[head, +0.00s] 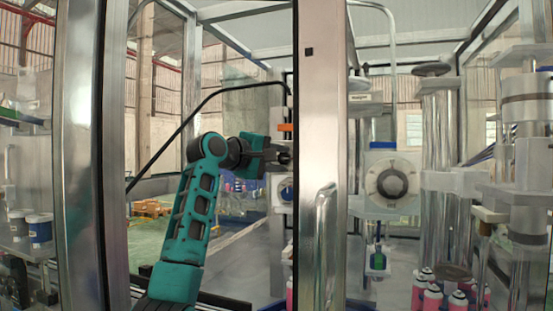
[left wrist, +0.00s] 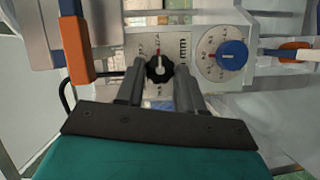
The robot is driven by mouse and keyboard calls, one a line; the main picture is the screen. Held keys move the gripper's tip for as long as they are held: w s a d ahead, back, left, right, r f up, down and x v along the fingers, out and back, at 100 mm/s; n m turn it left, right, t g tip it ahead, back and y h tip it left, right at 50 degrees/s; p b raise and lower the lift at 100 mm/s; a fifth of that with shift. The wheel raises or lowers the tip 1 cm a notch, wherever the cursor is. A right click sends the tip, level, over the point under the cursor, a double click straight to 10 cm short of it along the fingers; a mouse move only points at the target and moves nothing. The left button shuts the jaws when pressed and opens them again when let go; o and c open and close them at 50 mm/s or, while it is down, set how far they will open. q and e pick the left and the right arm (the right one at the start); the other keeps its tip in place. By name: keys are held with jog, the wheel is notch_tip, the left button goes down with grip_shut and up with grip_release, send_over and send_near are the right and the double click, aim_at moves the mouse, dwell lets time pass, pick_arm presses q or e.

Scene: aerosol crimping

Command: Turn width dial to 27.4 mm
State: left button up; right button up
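In the left wrist view, a black lobed knob (left wrist: 160,69) sits on a pale panel, with a red mark just above it and "mm" lettering to its right. I cannot read its setting. Right of it is a blue knob (left wrist: 232,54) on a round white scale. It also shows in the head view (head: 287,190). My left gripper (left wrist: 160,74) is open, its two grey fingers on either side of the black knob. I cannot tell whether they touch it. In the head view my left gripper (head: 283,156) reaches the panel beside the steel post. My right gripper is out of view.
An orange block (left wrist: 75,50) on a post stands left of the knobs, close to my left gripper. The steel door post (head: 320,150) hides part of the panel in the head view. Pink cans (head: 433,297) stand at the lower right, inside the machine.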

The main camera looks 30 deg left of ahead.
pick_arm(q)
jog(key=o, duration=0.4)
jog(key=shift+c, duration=0.2)
jog(key=shift+s, duration=0.1)
jog(key=s+a+r+b, duration=0.1)
jog(key=s+a+b, duration=0.1)
jog(key=s, duration=1)
jog(key=shift+s+b, duration=0.3)
jog(key=shift+b, duration=0.1)
